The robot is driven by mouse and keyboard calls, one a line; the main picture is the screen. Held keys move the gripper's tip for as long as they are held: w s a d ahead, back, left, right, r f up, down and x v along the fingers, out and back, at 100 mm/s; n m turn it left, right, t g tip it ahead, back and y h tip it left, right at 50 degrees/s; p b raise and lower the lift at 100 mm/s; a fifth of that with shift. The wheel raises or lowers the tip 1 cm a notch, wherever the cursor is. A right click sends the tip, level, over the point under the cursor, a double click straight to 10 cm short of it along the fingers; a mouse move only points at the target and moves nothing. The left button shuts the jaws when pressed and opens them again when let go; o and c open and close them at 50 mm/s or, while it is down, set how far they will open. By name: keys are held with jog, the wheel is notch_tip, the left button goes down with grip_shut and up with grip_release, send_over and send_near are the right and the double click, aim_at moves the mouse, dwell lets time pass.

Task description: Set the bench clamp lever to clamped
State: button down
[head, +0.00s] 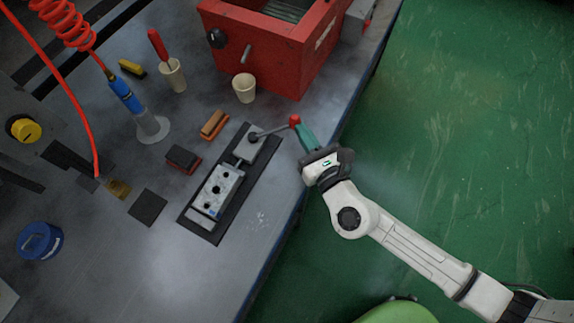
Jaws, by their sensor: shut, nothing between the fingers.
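The bench clamp (247,148) sits on a dark strip on the grey bench, with a metal block (216,191) in line with it. Its lever (272,130) is a dark rod that points right and slightly up, ending in a red knob (294,121) near the bench's right edge. My gripper (303,133) has teal fingers, which are shut with nothing between them. The fingertips are right beside the knob, just below and right of it. I cannot tell whether they touch it. My arm comes in from the lower right.
A red box (268,55) stands at the back, with a cream cup (244,88) before it. A brush (214,125), another cup (172,74) and a blue tool in a grey stand (152,127) are left of the clamp.

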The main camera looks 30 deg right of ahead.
jog(key=w+b, duration=0.1)
jog(key=w+d+b, duration=0.1)
jog(key=shift+w+d+f, duration=0.1)
jog(key=shift+w+d, duration=0.2)
jog(key=shift+w, duration=0.1)
jog(key=shift+w+d+b, duration=0.25)
jog(key=shift+w+b, duration=0.1)
jog(key=shift+w, duration=0.5)
jog(key=shift+w+d+b, duration=0.2)
jog(key=shift+w+b, duration=0.1)
jog(key=shift+w, duration=0.5)
